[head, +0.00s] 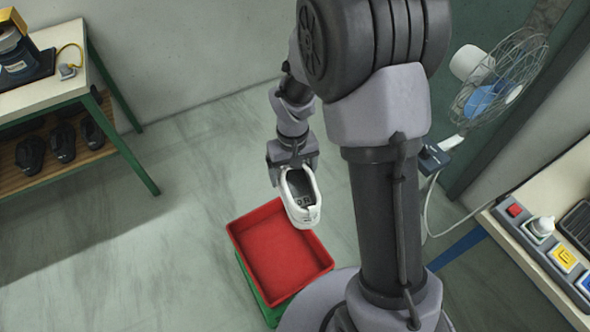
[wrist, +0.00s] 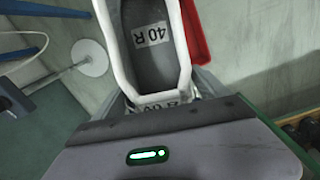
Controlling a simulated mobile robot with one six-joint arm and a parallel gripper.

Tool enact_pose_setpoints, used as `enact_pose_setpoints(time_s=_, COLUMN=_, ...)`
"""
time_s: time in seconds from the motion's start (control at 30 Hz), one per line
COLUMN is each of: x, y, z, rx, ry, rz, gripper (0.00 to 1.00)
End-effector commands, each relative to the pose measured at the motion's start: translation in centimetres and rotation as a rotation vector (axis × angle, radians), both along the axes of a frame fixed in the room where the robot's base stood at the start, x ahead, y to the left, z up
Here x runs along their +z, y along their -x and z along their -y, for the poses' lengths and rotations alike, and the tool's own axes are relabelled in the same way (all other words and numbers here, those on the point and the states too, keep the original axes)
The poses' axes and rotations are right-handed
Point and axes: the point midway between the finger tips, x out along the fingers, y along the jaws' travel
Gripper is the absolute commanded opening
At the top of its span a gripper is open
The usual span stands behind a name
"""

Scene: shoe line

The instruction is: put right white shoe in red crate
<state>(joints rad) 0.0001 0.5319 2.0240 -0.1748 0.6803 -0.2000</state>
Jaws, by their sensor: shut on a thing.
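A white shoe (head: 301,211) with a dark insole hangs from my gripper (head: 293,165) in the head view. The wrist view shows the same white shoe (wrist: 182,82) from close up, with "40 R" on its insole. My gripper is shut on the shoe's upper end. The red crate (head: 268,277) stands empty below, stacked on a green crate (head: 256,290). In the head view the shoe overlaps the red crate's far right rim and appears above it. A strip of the red crate also shows in the wrist view (wrist: 195,38).
A workbench (head: 45,93) with dark shoes (head: 63,142) on its lower shelf stands at the left. A fan (head: 497,83) stands at the right back. A table with a control panel (head: 545,250) is at the right. The floor left of the crates is clear.

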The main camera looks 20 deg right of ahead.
Motion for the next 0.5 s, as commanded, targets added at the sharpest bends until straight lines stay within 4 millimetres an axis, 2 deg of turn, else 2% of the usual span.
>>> enact_pose_setpoints(time_s=0.03, x=-2.3, y=-0.7, z=0.0, rx=0.01, ry=0.0, rz=-0.007, gripper=0.25)
enact_pose_setpoints(time_s=0.23, x=-12.4, y=-3.1, z=0.0, rx=0.06, ry=0.0, rz=-0.008, gripper=0.25)
enact_pose_setpoints(time_s=0.33, x=-17.5, y=-3.7, z=0.0, rx=0.083, ry=0.0, rz=-0.006, gripper=0.25)
enact_pose_setpoints(time_s=0.5, x=-26.3, y=-3.5, z=0.1, rx=0.122, ry=-0.001, rz=-0.005, gripper=0.25)
